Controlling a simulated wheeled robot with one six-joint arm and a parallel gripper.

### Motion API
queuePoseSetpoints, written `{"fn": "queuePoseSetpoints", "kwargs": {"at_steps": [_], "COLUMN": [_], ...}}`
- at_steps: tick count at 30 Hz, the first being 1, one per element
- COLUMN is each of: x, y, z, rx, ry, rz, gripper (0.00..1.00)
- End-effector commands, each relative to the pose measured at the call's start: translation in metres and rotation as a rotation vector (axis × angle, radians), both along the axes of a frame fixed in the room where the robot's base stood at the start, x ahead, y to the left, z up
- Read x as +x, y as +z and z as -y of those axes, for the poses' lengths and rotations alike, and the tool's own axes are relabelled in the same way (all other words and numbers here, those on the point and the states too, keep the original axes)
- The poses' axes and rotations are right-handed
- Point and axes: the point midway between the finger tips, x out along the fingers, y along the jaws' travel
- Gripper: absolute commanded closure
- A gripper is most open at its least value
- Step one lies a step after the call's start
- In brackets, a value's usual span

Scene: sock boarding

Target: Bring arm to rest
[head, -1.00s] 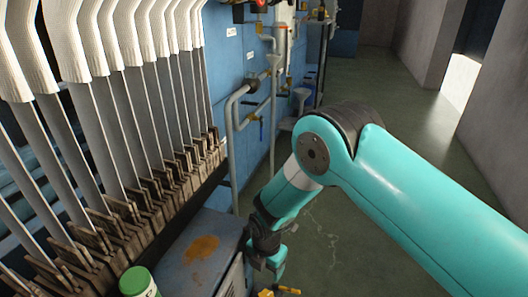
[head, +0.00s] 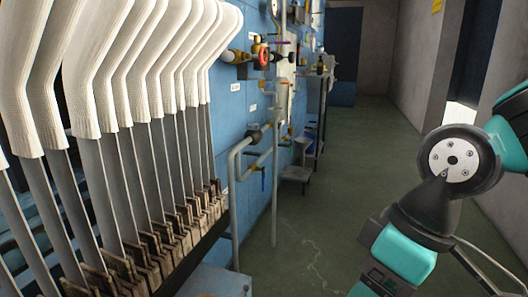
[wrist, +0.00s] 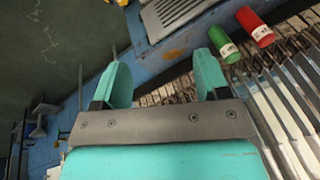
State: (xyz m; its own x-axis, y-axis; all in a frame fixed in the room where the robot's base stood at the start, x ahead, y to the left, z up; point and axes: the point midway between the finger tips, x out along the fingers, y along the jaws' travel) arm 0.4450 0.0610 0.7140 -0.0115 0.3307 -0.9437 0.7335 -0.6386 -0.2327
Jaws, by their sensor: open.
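My gripper (wrist: 163,82) shows in the wrist view with its two teal fingers spread apart and nothing between them. Below the fingers the wrist view looks onto a blue surface with an orange rust stain and a row of brown clamps. In the head view my teal arm stands at the right, over the floor and clear of the wall. The fingertips are out of the head view. White socks (head: 130,70) hang over a row of upright metal boards (head: 120,190) at the left of the head view.
A blue wall (head: 235,110) carries pipes (head: 236,165) and valves. A grey grille (wrist: 170,14) is near the fingers. The floor (head: 350,150) down the aisle is clear.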

Motion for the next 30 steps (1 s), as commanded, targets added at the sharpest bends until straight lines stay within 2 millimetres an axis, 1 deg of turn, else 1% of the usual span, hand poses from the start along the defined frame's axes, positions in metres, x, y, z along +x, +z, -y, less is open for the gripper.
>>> {"fn": "queuePoseSetpoints", "kwargs": {"at_steps": [1,5,6,7,14,17,18,20,21,26,27,29,30], "x": [-0.013,-0.044,-0.048,-0.046,-0.045,-0.045,-0.045,-0.045,-0.045,-0.045,-0.045,-0.045,-0.045], "y": [0.005,0.012,0.023,0.035,0.089,0.119,0.134,0.157,0.173,0.235,0.25,0.273,0.288], "z": [0.005,0.015,0.017,0.016,0.016,0.016,0.016,0.016,0.016,0.016,0.016,0.016,0.016], "rx": [0.009,0.027,0.028,0.026,0.026,0.026,0.026,0.026,0.026,0.026,0.026,0.026,0.026], "ry": [-0.054,-0.187,-0.207,-0.203,-0.199,-0.198,-0.199,-0.198,-0.198,-0.198,-0.198,-0.198,-0.198], "rz": [-0.011,-0.053,-0.061,-0.062,-0.062,-0.061,-0.06,-0.06,-0.06,-0.06,-0.06,-0.06,-0.06], "gripper": [0.32,0.32,0.32,0.32,0.32,0.32,0.32,0.32,0.32,0.32,0.32,0.32,0.32]}}
